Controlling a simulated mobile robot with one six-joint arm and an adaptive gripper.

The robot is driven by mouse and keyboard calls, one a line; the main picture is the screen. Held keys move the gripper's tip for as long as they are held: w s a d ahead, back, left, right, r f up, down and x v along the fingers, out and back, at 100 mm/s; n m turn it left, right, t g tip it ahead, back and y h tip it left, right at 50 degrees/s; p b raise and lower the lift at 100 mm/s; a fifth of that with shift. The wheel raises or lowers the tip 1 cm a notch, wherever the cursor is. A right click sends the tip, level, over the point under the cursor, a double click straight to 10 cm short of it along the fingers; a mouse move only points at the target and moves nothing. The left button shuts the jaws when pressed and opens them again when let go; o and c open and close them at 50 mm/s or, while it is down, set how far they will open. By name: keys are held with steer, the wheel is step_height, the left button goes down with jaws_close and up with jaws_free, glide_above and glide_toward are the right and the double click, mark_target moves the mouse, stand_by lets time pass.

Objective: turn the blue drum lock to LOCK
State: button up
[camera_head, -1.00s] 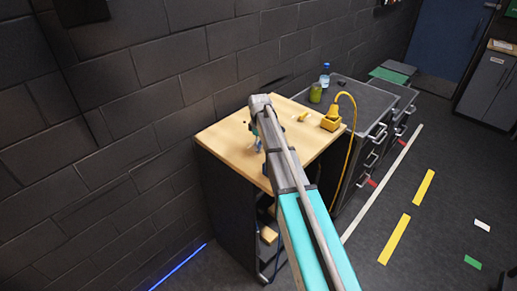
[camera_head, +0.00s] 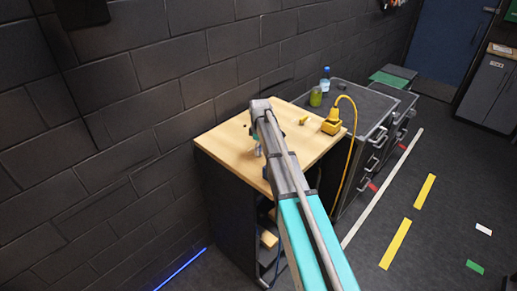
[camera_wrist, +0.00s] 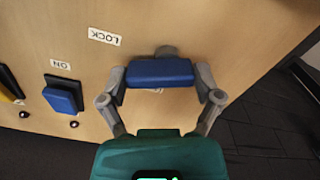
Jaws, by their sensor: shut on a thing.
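The blue drum lock (camera_wrist: 160,72) shows in the wrist view as a blue bar with a grey round part behind its top edge. My gripper (camera_wrist: 162,80) is shut on it, with one grey finger at each end of the bar. The white LOCK label (camera_wrist: 104,37) is on the wooden surface, up and left of the bar. Another label just below the bar is mostly hidden. In the head view my gripper (camera_head: 257,150) is low over the left part of the wooden worktop (camera_head: 225,140); the lock itself is hard to make out there.
Left of the lock in the wrist view is a blue switch (camera_wrist: 62,98) with an ON label (camera_wrist: 61,65). A yellow box (camera_head: 332,123) with a cable stands on the worktop's right side. A green jar (camera_head: 316,97) and a bottle (camera_head: 325,78) stand behind. A dark wall borders the left.

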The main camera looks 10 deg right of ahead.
steer(key=shift+s, duration=0.1)
steer(key=shift+s+m, duration=0.15)
steer(key=shift+m, duration=2.15)
steer(key=o, duration=0.9)
steer(key=shift+r, duration=0.1)
